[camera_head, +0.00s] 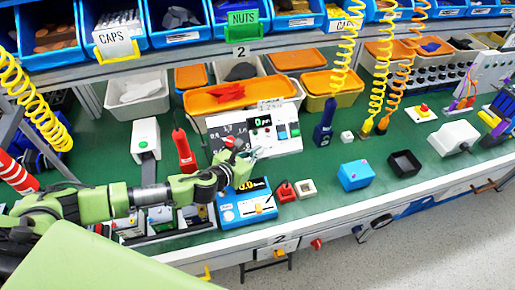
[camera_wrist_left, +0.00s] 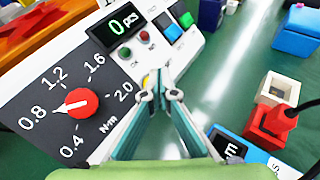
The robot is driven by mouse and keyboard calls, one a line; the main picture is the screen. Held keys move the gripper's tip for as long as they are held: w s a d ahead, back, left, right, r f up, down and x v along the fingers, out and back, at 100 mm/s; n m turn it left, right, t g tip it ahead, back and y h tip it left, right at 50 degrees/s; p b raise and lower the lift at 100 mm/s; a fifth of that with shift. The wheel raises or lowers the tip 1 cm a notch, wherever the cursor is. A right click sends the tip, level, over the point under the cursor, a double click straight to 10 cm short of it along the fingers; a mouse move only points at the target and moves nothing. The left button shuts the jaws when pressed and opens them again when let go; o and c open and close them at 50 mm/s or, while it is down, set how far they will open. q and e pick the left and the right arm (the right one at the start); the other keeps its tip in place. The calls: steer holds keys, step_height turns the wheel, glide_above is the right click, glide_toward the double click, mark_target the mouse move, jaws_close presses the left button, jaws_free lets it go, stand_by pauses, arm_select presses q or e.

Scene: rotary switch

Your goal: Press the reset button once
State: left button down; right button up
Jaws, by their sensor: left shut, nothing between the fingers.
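The control panel (camera_head: 282,143) stands on the green bench. In the left wrist view it shows a red rotary knob (camera_wrist_left: 75,102), a display (camera_wrist_left: 118,24) reading 0 pcs, a small green button (camera_wrist_left: 125,52), a small red button (camera_wrist_left: 143,36), a blue rectangular key (camera_wrist_left: 168,28) and a green rectangular key (camera_wrist_left: 183,15). I cannot read which one is the reset button. My left gripper (camera_head: 255,153) is shut and empty, in front of the panel. In the left wrist view its fingertips (camera_wrist_left: 161,80) point towards the keys, apparently short of them. My right gripper is out of view.
A blue meter (camera_head: 245,203) stands below my left gripper. A red switch (camera_head: 286,192) and a white box (camera_head: 306,188) sit beside it. Orange-lidded bins (camera_head: 333,82) stand behind the panel.

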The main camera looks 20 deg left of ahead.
arm_select(q)
steer(key=shift+s+d+r, duration=0.15)
steer(key=shift+s+r, duration=0.05)
steer(key=shift+s+d+r+p, duration=0.2)
steer(key=shift+r+p, duration=0.25)
steer(key=shift+p, duration=0.15)
steer(key=s+r+p, duration=0.1)
steer(key=s+d+r+p, duration=0.1)
steer(key=p, duration=0.1)
steer(key=shift+s+d+r+p, duration=0.25)
steer(key=shift+d+r+p, duration=0.05)
steer(key=shift+r, duration=0.05)
stand_by(0.5)
